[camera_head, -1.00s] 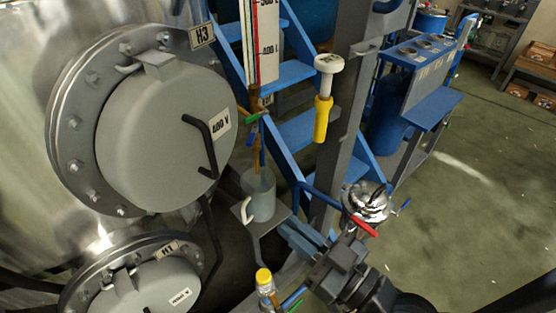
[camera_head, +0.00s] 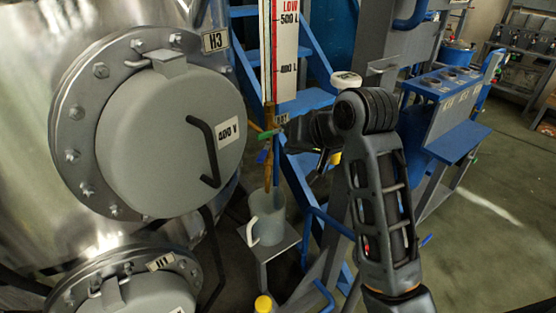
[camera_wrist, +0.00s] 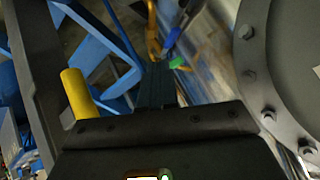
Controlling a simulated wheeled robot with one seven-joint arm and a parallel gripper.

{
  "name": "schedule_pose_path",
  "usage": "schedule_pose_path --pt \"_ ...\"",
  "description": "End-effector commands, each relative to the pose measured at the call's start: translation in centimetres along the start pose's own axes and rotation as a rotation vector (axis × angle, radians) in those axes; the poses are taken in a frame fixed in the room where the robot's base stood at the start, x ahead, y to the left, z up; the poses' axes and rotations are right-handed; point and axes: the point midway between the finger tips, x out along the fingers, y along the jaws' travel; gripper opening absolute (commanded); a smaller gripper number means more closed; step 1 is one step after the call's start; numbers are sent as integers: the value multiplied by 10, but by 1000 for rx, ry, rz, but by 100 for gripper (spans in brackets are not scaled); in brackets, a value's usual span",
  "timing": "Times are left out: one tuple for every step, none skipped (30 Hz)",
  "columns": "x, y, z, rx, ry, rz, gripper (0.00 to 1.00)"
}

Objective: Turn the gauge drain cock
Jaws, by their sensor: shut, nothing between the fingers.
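The level gauge (camera_head: 286,60) has brass fittings at its lower end, with a green lever (camera_head: 266,135) and a blue lever (camera_head: 262,157) below it. I cannot tell for sure which lever is the gauge drain cock. A brass spout (camera_head: 254,182) points down over a beaker. In the wrist view the green lever (camera_wrist: 179,64) lies just beyond my fingertips, with the blue lever (camera_wrist: 172,38) behind it. My gripper (camera_wrist: 157,68) is shut and empty; in the head view it (camera_head: 288,131) is close right of the green lever, partly hidden by my arm. Contact is unclear.
The beaker (camera_head: 267,222) stands on a small grey shelf (camera_head: 285,238) below the spout. The large vessel with flanged grey covers (camera_head: 165,150) fills the left. A blue stair frame (camera_head: 312,98) stands behind. A yellow-handled item (camera_wrist: 77,93) is beside my gripper in the wrist view.

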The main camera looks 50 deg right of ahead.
Motion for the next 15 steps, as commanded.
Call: schedule_pose_path --pt "-5 4 -6 55 -21 18 0" --pt "-8 6 -8 88 -40 31 0" --pt "-12 9 -9 126 -62 47 0" --pt "-15 11 -10 152 -78 58 0" --pt "-18 12 -10 174 -91 66 0" --pt "-21 14 -10 198 -106 75 0" --pt "-23 14 -10 213 -115 80 0" --pt "-24 15 -10 225 -122 85 0" --pt "-25 16 -10 238 -130 90 0" --pt "-26 17 -10 243 -134 93 0" --pt "-25 17 -9 246 -137 94 0" --pt "-23 18 -9 248 -140 96 0" --pt "-20 18 -8 248 -141 96 0" --pt "-17 18 -7 248 -142 96 0" --pt "-12 19 -6 247 -143 96 0"
